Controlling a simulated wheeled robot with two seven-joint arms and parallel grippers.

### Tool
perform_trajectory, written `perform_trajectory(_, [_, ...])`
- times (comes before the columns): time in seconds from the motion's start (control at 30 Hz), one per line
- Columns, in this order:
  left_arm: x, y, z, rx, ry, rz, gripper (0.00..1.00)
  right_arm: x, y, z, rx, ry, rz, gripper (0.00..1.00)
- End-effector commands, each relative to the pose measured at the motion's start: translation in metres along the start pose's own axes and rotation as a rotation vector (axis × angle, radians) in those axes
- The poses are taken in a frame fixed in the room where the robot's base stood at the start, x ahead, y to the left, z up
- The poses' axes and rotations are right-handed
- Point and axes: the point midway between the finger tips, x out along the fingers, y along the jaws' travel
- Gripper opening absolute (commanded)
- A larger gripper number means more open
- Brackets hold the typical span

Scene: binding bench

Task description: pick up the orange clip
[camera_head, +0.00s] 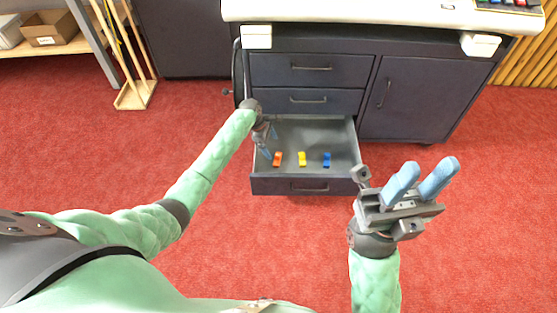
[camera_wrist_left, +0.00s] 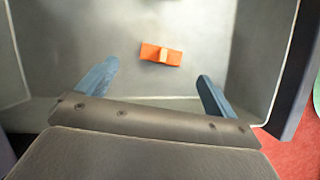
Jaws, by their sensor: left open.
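The orange clip (camera_head: 277,159) lies on the floor of the open drawer, leftmost of three clips in the head view. In the left wrist view the orange clip (camera_wrist_left: 161,54) lies flat ahead of my left gripper, between the lines of its two fingers and apart from them. My left gripper (camera_head: 270,143) reaches into the left part of the drawer; in the left wrist view its blue fingers (camera_wrist_left: 157,86) are spread and empty. My right gripper (camera_head: 420,178) is raised at the right, in front of the cabinet, with its blue fingers apart and nothing between them.
A yellow clip (camera_head: 302,159) and a blue clip (camera_head: 326,159) lie to the right in the same drawer (camera_head: 270,186). The drawer's walls surround the clips. Closed drawers (camera_head: 310,70) and the white bench top (camera_head: 350,12) are above. Red carpet (camera_head: 260,250) is clear in front.

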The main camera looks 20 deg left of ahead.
Motion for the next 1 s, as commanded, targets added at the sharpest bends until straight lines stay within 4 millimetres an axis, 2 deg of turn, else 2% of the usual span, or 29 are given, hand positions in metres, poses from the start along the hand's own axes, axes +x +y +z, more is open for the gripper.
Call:
perform_trajectory(0.2, [0.021,-0.001,0.000,0.001,0.000,-0.002,0.93,-0.005,-0.002,0.000,0.018,0.012,0.006,0.36])
perform_trajectory(0.37, [0.030,-0.001,0.000,0.001,0.000,0.000,0.93,-0.007,-0.003,0.001,0.028,0.012,0.010,0.36])
perform_trajectory(0.7, [0.072,-0.004,0.002,0.001,0.000,0.000,0.93,-0.030,-0.006,0.004,0.030,-0.008,-0.011,0.36])
perform_trajectory(1.0, [0.077,-0.004,0.003,0.001,0.000,0.000,0.93,-0.031,-0.007,0.005,0.027,-0.017,-0.017,0.36])
